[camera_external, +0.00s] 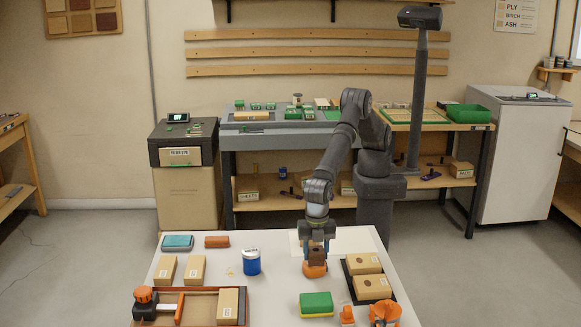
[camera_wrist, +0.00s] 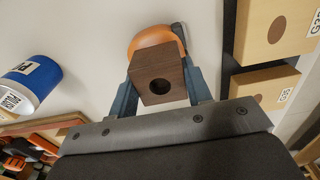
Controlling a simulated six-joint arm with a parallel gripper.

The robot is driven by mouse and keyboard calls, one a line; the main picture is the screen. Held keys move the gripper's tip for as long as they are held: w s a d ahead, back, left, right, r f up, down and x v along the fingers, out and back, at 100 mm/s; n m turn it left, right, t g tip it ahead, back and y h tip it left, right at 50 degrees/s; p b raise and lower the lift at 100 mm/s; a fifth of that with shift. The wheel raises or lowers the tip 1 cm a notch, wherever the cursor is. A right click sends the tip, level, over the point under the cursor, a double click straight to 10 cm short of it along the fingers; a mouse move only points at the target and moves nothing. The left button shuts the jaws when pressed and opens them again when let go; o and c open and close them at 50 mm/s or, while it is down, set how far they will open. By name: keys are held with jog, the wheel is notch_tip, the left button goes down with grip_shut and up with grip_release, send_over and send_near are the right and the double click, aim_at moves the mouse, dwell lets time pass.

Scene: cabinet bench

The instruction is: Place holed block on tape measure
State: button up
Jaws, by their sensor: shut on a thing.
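The holed block is a dark brown wooden cube with a round hole in one face. My gripper (camera_external: 317,246) is shut on the holed block (camera_external: 316,256), with a finger on each side of it. In the wrist view the holed block (camera_wrist: 160,84) sits between the fingers of my gripper (camera_wrist: 161,78), its hole facing the camera. The tape measure (camera_external: 315,270) is orange and dark, on the white table directly below the block. It also shows in the wrist view (camera_wrist: 152,40), partly hidden behind the block. I cannot tell whether block and tape measure touch.
A blue can (camera_external: 251,262) stands to the left. A green sponge-like block (camera_external: 316,303) and orange items (camera_external: 385,313) lie in front. A wooden tray (camera_external: 197,291) is at front left.

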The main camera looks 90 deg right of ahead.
jog(key=shift+f, duration=0.15)
jog(key=o, duration=1)
notch_tip(320, 180, up, 12)
notch_tip(320, 180, down, 12)
jog(key=shift+r, duration=1.9)
jog(key=shift+f, duration=0.1)
